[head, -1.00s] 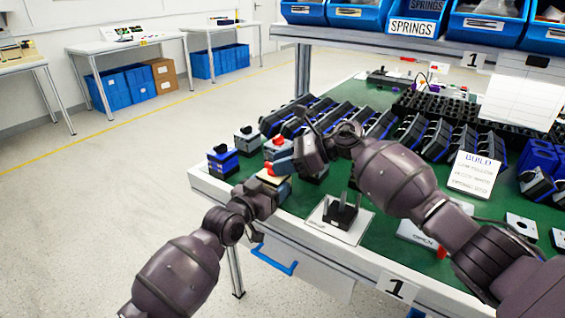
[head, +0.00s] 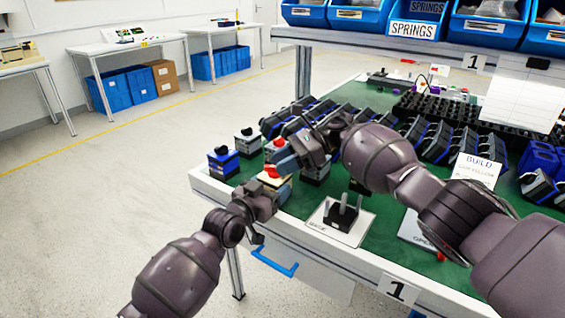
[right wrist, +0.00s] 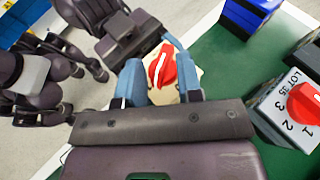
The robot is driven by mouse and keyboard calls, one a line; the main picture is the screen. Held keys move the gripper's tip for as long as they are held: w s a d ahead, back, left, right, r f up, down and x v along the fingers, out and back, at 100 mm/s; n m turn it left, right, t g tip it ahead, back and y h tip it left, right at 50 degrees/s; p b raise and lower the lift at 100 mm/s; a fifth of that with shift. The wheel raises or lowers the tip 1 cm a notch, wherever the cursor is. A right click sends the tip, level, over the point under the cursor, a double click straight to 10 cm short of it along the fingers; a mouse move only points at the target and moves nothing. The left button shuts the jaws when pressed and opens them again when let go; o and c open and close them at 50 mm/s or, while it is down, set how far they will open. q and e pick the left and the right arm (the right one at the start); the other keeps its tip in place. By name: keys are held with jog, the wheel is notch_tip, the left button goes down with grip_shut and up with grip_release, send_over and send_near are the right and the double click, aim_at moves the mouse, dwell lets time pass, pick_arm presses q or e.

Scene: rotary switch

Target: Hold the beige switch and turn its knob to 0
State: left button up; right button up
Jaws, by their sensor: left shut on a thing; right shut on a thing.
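The beige switch (head: 270,186) with a red knob (head: 272,171) is at the near left edge of the green bench. My left gripper (head: 262,194) is shut on its body from the left. In the right wrist view, the red knob (right wrist: 160,68) with a white pointer line sits between the blue fingers of my right gripper (right wrist: 162,85). That gripper is shut on the knob; it also shows in the head view (head: 286,164). The switch's scale is mostly hidden, so I cannot tell which number the knob points to.
A blue switch (head: 222,162) and a grey switch (head: 247,142) stand behind. Another grey switch with a red knob (right wrist: 303,103) is close beside my right gripper. A black stand on a white plate (head: 340,222) is to the right. Dark switches crowd the bench behind.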

jog(key=shift+s+a+f+g, duration=0.15)
jog(key=shift+s+f+g, duration=0.05)
jog(key=shift+f+g, duration=0.1)
jog(key=o, duration=0.7)
jog(key=shift+w+r, duration=0.1)
jog(key=shift+w+d+r, duration=0.2)
jog(key=shift+d+r, duration=0.05)
jog(key=shift+d, duration=0.25)
jog(key=v, duration=1.1)
jog(key=shift+s+d, duration=0.15)
jog(key=shift+c, duration=0.2)
